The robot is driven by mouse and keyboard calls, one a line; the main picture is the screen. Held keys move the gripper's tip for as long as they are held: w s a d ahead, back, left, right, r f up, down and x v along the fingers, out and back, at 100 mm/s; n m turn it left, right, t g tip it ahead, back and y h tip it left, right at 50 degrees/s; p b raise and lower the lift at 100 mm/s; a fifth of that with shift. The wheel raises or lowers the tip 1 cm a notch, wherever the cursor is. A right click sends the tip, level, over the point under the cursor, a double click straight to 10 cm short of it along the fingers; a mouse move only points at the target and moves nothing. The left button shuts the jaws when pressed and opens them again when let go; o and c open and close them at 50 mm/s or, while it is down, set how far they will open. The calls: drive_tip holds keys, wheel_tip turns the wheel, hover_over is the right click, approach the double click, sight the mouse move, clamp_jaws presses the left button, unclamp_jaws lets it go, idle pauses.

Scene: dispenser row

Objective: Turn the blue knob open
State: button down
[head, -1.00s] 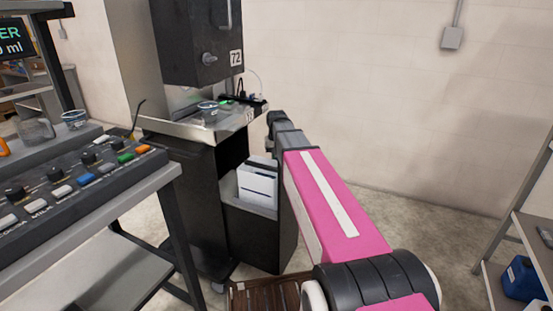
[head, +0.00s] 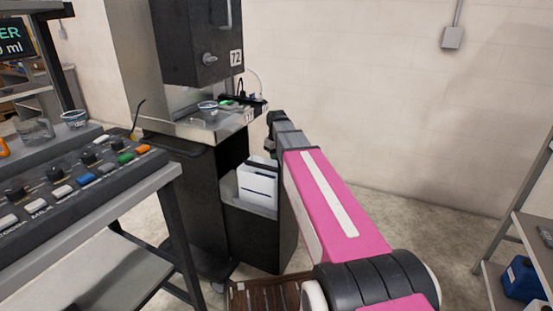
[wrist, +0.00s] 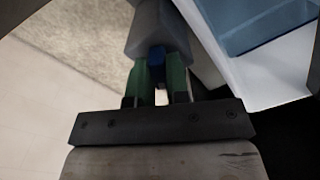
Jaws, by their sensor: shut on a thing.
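The blue knob (wrist: 157,58) is a small blue block between my fingers in the wrist view. It sits against a grey part (wrist: 160,25) just beyond the fingertips. My gripper (wrist: 159,70) is shut on it, with one green finger on each side. Much of the knob is covered by the fingers, so its turn angle cannot be told. In the head view my arm reaches forward to the right side of the dark dispenser (head: 200,45). My fingers and the knob cannot be made out there.
A bin holding white folders (head: 258,183) is left of my arm. A steel shelf with a clear cup (head: 208,108) is above it. A button panel (head: 85,180) is at left. A blue canister (head: 522,278) is at far right. Floor right of my arm is clear.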

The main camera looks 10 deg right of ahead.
drive_tip(key=c, duration=1.1)
unclamp_jaws()
wheel_tip(320, 180, up, 11)
drive_tip(key=shift+o, duration=0.3)
drive_tip(key=shift+f, duration=0.1)
